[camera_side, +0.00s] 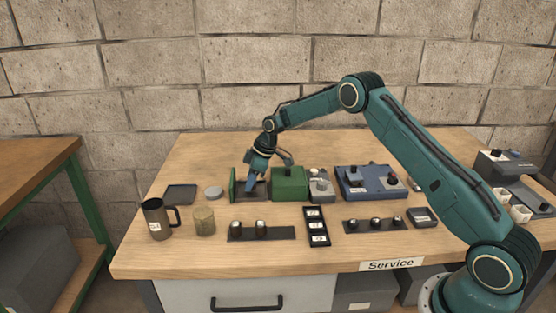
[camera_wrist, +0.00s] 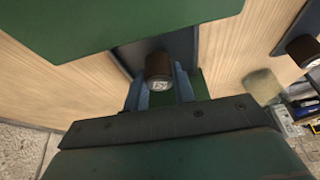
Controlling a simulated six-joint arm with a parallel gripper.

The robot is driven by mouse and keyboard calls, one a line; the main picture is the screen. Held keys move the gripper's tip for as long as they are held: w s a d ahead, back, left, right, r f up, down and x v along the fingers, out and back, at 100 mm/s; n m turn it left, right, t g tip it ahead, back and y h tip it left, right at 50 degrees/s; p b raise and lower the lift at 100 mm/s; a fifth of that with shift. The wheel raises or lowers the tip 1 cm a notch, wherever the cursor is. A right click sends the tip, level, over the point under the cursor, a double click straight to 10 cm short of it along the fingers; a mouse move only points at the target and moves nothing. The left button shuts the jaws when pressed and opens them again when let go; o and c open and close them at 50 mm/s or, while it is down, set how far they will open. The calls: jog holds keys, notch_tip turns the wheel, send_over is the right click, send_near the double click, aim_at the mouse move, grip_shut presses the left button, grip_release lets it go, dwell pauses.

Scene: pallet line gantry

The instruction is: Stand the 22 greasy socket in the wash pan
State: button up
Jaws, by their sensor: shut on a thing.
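In the wrist view, my gripper (camera_wrist: 160,88) has its blue fingers shut on a dark brown socket (camera_wrist: 158,66) with a small white label. I cannot read the label clearly. In the side view, my gripper (camera_side: 256,184) points down between a green upright plate (camera_side: 233,185) and a green block (camera_side: 290,184), over a dark surface. The socket is too small to make out there. A shallow dark tray (camera_side: 181,194) lies at the left back; I cannot tell whether it is the wash pan.
A mug (camera_side: 155,220) and a tan jar (camera_side: 204,221) stand front left. A rail (camera_side: 280,233) bears two dark sockets. A black three-compartment tray (camera_side: 317,239), another rail (camera_side: 372,225) and a blue box (camera_side: 363,184) are to the right. Bare wood lies along the front.

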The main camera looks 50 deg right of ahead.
jog(key=shift+f, duration=0.25)
dwell(0.4)
jog(key=o, duration=1.5)
jog(key=shift+r, duration=0.15)
jog(key=shift+o, duration=0.3)
jog(key=shift+r, duration=3.35)
